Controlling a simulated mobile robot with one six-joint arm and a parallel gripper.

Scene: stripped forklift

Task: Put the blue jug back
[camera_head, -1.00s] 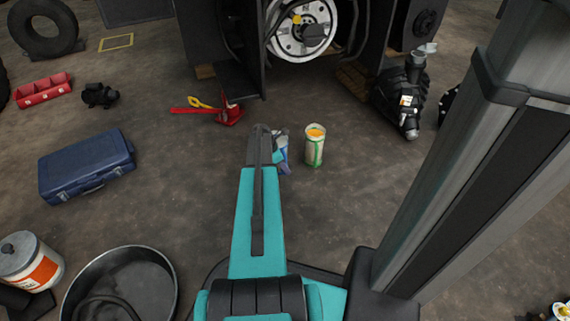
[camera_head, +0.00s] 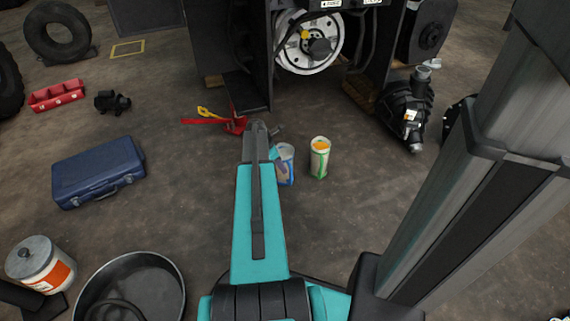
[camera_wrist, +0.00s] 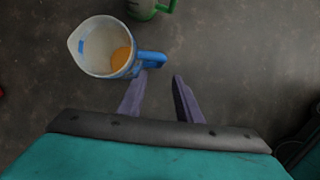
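The blue jug (camera_wrist: 93,66) is a pale, open-topped jug with a blue handle and something orange inside. It stands upright on the floor; in the head view the jug (camera_head: 287,172) is partly hidden by my arm. My gripper (camera_wrist: 160,77) is open and empty, with its fingers pointing toward the handle side of the jug. The blue handle lies just ahead of the fingertips, nearer the left finger; I cannot tell whether they touch.
A similar green-handled jug (camera_head: 319,162) with orange inside stands close to the right. A red jack (camera_head: 235,124) lies behind, before the forklift (camera_head: 258,50). A blue case (camera_head: 98,172) and a black pan (camera_head: 130,262) are at left. Bare floor lies between.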

